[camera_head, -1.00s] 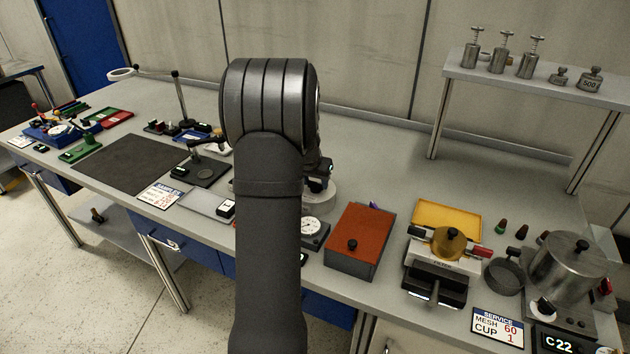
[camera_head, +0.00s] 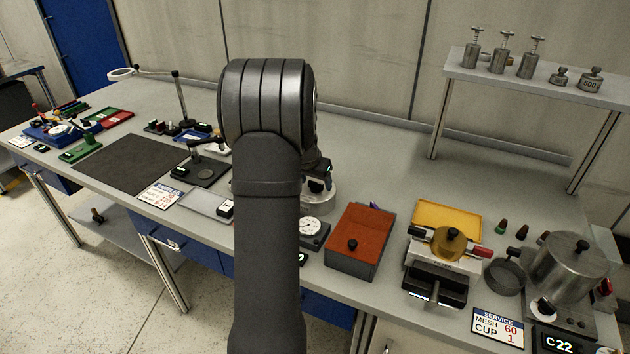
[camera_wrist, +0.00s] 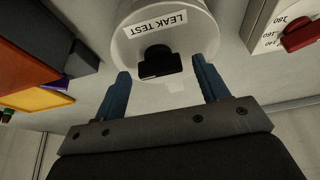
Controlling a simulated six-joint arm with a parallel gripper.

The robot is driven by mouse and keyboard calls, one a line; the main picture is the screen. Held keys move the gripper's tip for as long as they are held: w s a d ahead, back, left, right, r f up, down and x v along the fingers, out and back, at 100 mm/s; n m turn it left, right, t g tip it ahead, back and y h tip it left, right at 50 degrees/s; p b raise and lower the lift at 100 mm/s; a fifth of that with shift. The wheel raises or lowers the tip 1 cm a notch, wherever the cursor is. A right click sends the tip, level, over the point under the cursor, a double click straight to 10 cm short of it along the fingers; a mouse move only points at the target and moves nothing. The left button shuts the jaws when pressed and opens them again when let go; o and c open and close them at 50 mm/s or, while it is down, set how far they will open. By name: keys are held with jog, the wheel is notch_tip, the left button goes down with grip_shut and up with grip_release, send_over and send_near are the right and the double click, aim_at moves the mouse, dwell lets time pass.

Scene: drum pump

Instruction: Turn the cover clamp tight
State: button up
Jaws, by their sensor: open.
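A pale round housing (camera_wrist: 190,30) marked LEAK TEST shows at the top of the wrist view, with a black knob-like clamp (camera_wrist: 160,62) on it. My gripper (camera_wrist: 160,68) is open. Its two blue fingers stand apart on either side of the black clamp, with a gap on both sides, and I see no contact. The depth of the fingertips relative to the clamp is hard to judge.
A dial gauge (camera_head: 311,227) and an orange-topped box (camera_head: 358,240) stand close in front. A filter unit (camera_head: 445,255) and a steel pot (camera_head: 570,265) are further right. In the wrist view a scale with a red pointer (camera_wrist: 302,34) is near the right finger. Bench behind is clear.

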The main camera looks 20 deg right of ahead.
jog(key=v, duration=1.7)
jog(key=shift+s, duration=0.15)
jog(key=x, duration=1.7)
